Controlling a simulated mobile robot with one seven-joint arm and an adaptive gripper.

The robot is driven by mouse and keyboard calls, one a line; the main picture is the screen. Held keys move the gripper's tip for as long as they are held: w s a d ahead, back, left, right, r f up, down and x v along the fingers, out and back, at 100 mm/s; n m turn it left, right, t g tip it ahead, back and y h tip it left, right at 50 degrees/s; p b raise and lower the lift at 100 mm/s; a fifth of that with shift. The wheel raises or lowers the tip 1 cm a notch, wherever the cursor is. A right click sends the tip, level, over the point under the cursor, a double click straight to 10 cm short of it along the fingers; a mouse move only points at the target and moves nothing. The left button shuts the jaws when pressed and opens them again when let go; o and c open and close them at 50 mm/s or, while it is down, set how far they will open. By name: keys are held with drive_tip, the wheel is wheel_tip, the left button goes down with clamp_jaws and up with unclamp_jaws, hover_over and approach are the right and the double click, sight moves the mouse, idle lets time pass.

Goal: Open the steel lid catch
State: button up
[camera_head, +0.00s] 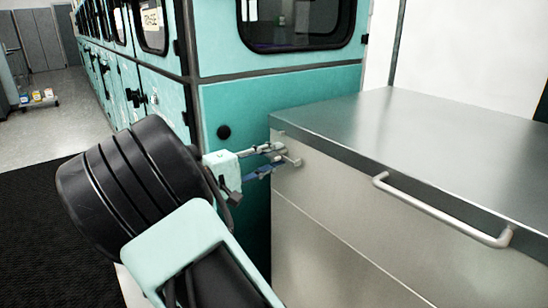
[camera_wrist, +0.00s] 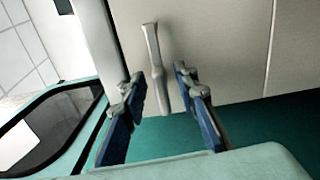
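The steel lid catch (camera_wrist: 152,45) is a slim grey metal lever on the pale front of the steel cabinet (camera_head: 340,215). In the head view the catch (camera_head: 294,161) shows only in small part beside my fingers, near the cabinet's upper left corner. My gripper (camera_head: 273,160) reaches in from the left at the catch. In the wrist view my gripper (camera_wrist: 158,88) is open, with one blue-padded finger on each side of the lever's lower end. Gaps show on both sides, so the fingers do not appear to grip it.
The cabinet has a flat steel lid (camera_head: 440,125) with a bar handle (camera_head: 440,211) along its front edge. A teal panelled wall with windows (camera_head: 280,100) stands right behind my gripper. Dark matting (camera_head: 35,215) and open floor lie to the left.

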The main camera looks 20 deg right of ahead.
drive_tip(key=v, duration=1.1)
drive_tip(key=shift+a, duration=0.35)
drive_tip(key=shift+s+r, duration=0.1)
